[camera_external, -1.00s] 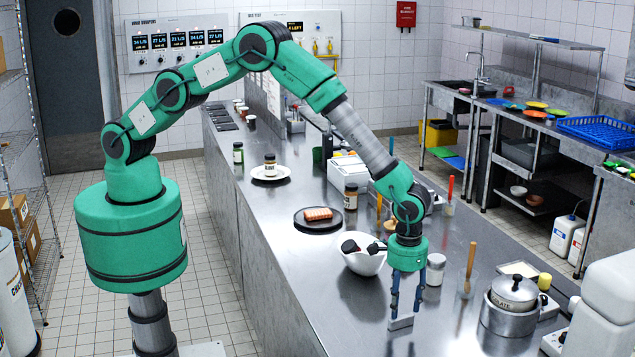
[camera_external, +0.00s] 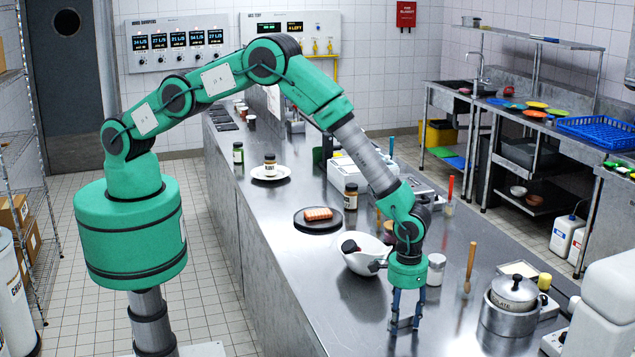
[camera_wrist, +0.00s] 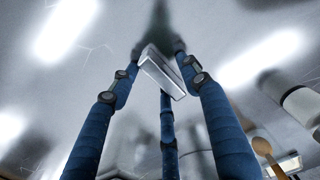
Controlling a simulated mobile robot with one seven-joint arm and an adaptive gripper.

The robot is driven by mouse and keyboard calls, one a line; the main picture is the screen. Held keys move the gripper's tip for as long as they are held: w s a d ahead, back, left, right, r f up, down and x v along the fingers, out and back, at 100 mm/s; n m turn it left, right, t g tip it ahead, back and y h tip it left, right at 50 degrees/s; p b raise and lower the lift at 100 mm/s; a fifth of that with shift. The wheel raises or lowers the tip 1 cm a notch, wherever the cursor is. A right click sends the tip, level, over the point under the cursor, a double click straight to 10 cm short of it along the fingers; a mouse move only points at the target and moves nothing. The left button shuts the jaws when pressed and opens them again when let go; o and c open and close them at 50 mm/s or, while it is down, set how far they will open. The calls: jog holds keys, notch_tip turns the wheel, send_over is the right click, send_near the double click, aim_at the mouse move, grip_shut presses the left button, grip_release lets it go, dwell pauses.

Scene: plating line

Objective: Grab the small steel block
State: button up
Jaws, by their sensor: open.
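The small steel block (camera_wrist: 163,72) is a pale grey bar that lies on the steel counter. In the wrist view it sits between my gripper's blue fingers, near their tips. My gripper (camera_external: 405,321) points straight down over the counter with its fingers open. In the external view the fingers come down around the block (camera_external: 405,323), and they partly hide it. I cannot tell whether any finger touches it.
A white bowl (camera_external: 361,262) with dark-ended utensils stands close behind my gripper. A white-lidded jar (camera_external: 436,269) and a wooden-handled brush (camera_external: 469,265) stand to the right. A steel pot (camera_external: 511,308) is farther right. The counter left of my gripper is clear.

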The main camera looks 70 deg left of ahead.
aim_at(403, 318)
grip_shut()
jog(key=shift+r, duration=0.2)
dwell(0.4)
jog(key=shift+r, duration=0.8)
jog(key=shift+r+b, duration=0.5)
jog(key=shift+r, duration=0.4)
jog(key=s+a, duration=0.3)
jog(key=s, duration=0.1)
jog(key=s+a+r+b, duration=0.1)
jog(key=s+a, duration=0.2)
jog(key=s, duration=0.1)
jog(key=s+a, duration=0.4)
jog(key=shift+s+a+r+b, duration=0.1)
jog(key=shift+s+r+b, duration=0.05)
jog(key=shift+b, duration=0.25)
